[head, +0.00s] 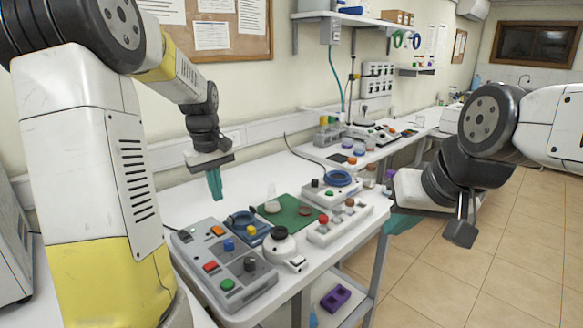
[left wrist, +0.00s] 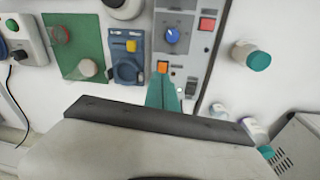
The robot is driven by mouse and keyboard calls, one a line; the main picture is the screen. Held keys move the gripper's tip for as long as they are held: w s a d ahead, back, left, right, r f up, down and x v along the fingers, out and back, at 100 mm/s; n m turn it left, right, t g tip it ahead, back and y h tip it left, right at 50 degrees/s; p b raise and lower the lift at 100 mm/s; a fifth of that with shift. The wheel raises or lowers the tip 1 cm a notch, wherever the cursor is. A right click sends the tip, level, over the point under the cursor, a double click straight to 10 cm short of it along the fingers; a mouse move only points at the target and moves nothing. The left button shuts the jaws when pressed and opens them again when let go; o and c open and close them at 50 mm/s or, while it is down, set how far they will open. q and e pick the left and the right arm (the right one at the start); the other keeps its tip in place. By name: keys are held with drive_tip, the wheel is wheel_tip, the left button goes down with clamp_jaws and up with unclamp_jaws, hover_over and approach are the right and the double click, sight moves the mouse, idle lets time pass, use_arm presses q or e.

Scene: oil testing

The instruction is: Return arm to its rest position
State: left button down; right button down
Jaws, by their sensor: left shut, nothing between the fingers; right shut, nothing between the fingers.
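My left gripper (head: 214,185) hangs fingers-down in the air above the far left part of the bench. Its teal fingers are together and hold nothing. In the left wrist view the left gripper (left wrist: 162,95) shows over the edge of the grey control panel. My right gripper (head: 402,222) is at the bench's right edge, over the aisle side. Its teal fingers look shut and empty, partly hidden by my own wrist.
On the bench stand a control box (head: 222,268) with coloured buttons, a green mat (head: 288,222), a white device with a black top (head: 280,246) and a button box (head: 340,224). A purple block (head: 336,298) lies on the lower shelf. The tiled floor (head: 440,280) at right is clear.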

use_arm(q)
drive_tip(key=s+d+r+m+t+h, duration=0.1)
drive_tip(key=s+d+r+m+t, duration=0.1)
drive_tip(key=s, duration=0.8)
drive_tip(key=s+d+r+m+t+h, duration=0.1)
drive_tip(key=s+d+r+m+t, duration=0.2)
drive_tip(key=s+d+r+m, duration=0.2)
drive_tip(key=s+d+m, duration=0.1)
drive_tip(key=s+d, duration=0.2)
drive_tip(key=s, duration=0.3)
drive_tip(key=shift+s+d, duration=0.2)
drive_tip(key=shift+d, duration=0.15)
drive_tip(key=m+g+y, duration=0.3)
drive_tip(key=m+g, duration=0.2)
drive_tip(key=m, duration=0.3)
hover_over(216, 227)
drive_tip(key=s+d, duration=0.1)
drive_tip(key=f, duration=0.4)
drive_tip(key=shift+s+d+f, duration=0.15)
drive_tip(key=shift+d+f, duration=0.05)
drive_tip(key=shift+f, duration=0.05)
drive_tip(key=f, duration=0.9)
drive_tip(key=w+a+f, duration=0.1)
drive_tip(key=f, duration=0.4)
drive_tip(key=shift+a, duration=0.1)
